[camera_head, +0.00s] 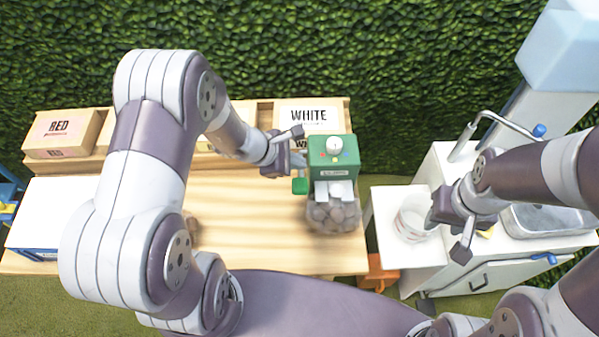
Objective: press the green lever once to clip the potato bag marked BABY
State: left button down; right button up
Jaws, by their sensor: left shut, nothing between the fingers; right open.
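The green clipping machine (322,150) stands on the right part of the wooden table, with a white dial on top. A small green lever (300,186) sticks out at its left side. A clear bag of potatoes (333,217) hangs or stands under the machine, its white top at the machine's front. No BABY marking is readable on it. My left gripper (291,146) is shut and empty, just left of the machine and above the lever; contact cannot be told. My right gripper (458,228) is open and empty, well to the right, near a white bucket.
Boxes marked RED (60,133) and WHITE (308,115) stand along the back of the wooden table (265,235). A white bucket (412,222) and a sink (548,218) are on the right. My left arm hides much of the table's left middle.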

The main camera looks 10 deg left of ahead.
pick_arm(q)
jog(key=r+p, duration=0.1)
jog(key=r, duration=0.1)
jog(key=w+r+p, duration=0.1)
jog(key=r+p, duration=0.1)
jog(key=shift+a+r, duration=0.15)
jog(key=shift+r, duration=0.05)
dwell(0.6)
jog(key=s+m, duration=0.1)
jog(key=s+f+m+g, duration=0.1)
jog(key=s, duration=0.1)
jog(key=shift+s+a, duration=0.1)
jog(key=shift+a, duration=0.05)
jog(key=s+a+r+m+g+y+b, duration=0.1)
jog(key=s+a+r+m+y+b, duration=0.1)
jog(key=s+m, duration=0.3)
jog(key=s+a+r+m+g+y+b, duration=0.1)
jog(key=s+a+r+m+y+b, duration=0.1)
jog(key=m, duration=1.1)
jog(key=s+a+r+y, duration=0.1)
jog(key=s+y, duration=0.1)
jog(key=s, duration=0.1)
jog(key=shift+r, duration=0.4)
